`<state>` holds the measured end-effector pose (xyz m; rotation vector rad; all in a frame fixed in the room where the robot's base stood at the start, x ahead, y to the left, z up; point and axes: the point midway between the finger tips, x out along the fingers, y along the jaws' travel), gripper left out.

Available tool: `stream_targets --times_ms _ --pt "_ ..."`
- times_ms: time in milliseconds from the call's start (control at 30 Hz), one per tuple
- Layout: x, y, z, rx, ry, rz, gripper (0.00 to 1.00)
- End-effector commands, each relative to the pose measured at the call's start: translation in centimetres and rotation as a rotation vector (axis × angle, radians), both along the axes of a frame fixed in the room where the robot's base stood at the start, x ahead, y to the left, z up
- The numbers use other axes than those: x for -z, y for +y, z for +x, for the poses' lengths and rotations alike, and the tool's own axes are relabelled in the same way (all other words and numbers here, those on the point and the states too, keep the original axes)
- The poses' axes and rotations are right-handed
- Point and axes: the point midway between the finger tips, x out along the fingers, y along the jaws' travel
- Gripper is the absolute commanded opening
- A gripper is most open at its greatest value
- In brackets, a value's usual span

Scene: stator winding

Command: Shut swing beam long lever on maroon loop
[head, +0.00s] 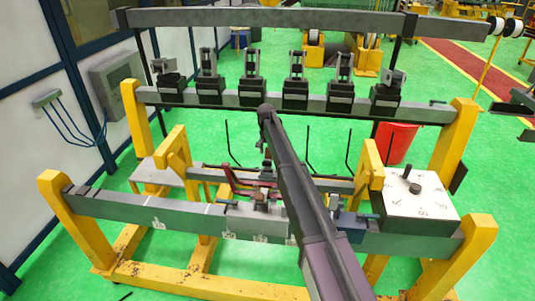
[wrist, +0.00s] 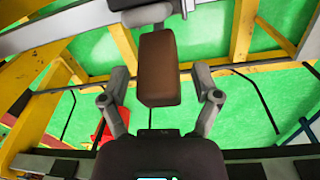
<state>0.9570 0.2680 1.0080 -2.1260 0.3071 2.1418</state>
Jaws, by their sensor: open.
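The maroon loop (head: 229,180) lies low in the middle of the yellow frame in the head view, partly hidden by small clamps and my arm. In the wrist view my gripper (wrist: 160,72) is open, with one finger on each side of a brown, block-shaped handle (wrist: 160,62). A gap shows between each finger and the handle. The handle hangs from a grey rounded fitting (wrist: 148,14). I cannot tell for sure whether this is the swing beam's long lever. In the head view my arm crosses the centre and hides much of the area around my gripper.
A rear beam (head: 315,103) carries several black clamps. A front beam (head: 135,212) runs between yellow posts. A white box with a black knob (head: 418,197) stands at right, with a red bin (head: 398,142) behind it. Green floor is open around the frame.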

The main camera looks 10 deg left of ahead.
Motion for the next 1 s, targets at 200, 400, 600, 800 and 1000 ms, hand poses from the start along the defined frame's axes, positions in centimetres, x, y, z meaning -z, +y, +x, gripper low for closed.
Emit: stream_targets --times_ms 200,400,600,800,1000 --pt "0.0 0.0 0.0 0.0 0.0 0.0 0.78" --pt "0.0 0.0 0.0 0.0 0.0 0.0 0.18" --pt "0.0 0.5 0.0 -0.001 0.0 0.001 0.0" --pt "0.0 -0.2 0.0 0.003 -0.01 0.002 0.0" --pt "-0.1 -1.6 -0.1 0.017 -0.042 -0.003 0.0"
